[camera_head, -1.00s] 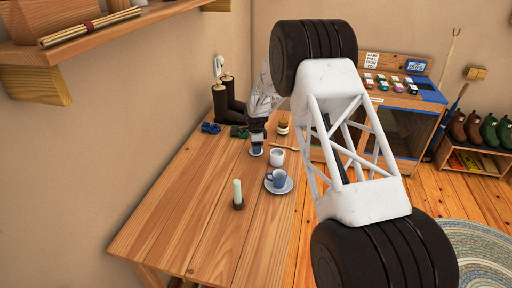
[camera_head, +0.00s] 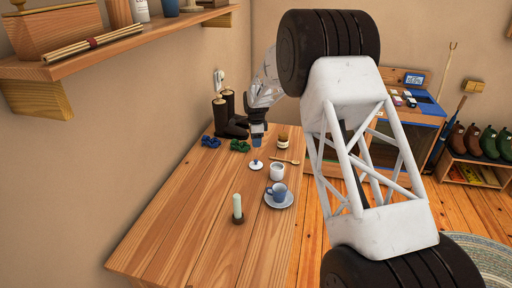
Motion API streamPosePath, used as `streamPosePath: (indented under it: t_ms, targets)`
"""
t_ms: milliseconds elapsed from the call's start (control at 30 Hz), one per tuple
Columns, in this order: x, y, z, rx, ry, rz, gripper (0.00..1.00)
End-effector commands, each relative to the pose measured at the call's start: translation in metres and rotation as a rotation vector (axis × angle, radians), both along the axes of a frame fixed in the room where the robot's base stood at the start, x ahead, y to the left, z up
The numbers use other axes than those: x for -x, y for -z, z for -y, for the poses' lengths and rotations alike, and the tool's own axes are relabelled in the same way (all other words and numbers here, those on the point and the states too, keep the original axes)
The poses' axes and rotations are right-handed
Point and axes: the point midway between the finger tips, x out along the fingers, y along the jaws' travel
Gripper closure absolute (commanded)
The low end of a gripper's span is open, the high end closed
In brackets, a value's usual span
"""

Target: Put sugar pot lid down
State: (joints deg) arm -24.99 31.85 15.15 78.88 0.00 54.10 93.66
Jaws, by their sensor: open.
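The sugar pot lid (camera_head: 256,165), a small white disc with a blue knob, rests on the wooden table. It lies just left of the white pot (camera_head: 277,172), apart from it. My gripper (camera_head: 257,144) is open and stands beyond and above the lid, clear of it. A small blue patch shows at its lower end; I cannot tell whether it is part of the gripper or something behind. The fingers are too small to see in detail.
A blue cup (camera_head: 278,191) stands on a saucer (camera_head: 279,205) in front of the pot. A candle (camera_head: 237,208) stands nearer. A wooden spoon (camera_head: 286,161), a jar (camera_head: 283,142), and dark boots (camera_head: 229,120) are around the back. The table's left front is clear.

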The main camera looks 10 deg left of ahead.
Motion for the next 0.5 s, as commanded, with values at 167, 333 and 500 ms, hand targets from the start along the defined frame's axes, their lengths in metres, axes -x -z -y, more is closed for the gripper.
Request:
streamPosePath:
  t_ms: [167,333,500]
  targets:
    - [0.0002,-0.0084,0.0001,0.000,0.000,0.000,0.53]
    - [0.0002,-0.0092,0.0001,0.000,0.000,-0.001,0.53]
    - [0.0001,-0.0090,0.0000,0.000,0.000,0.000,0.53]
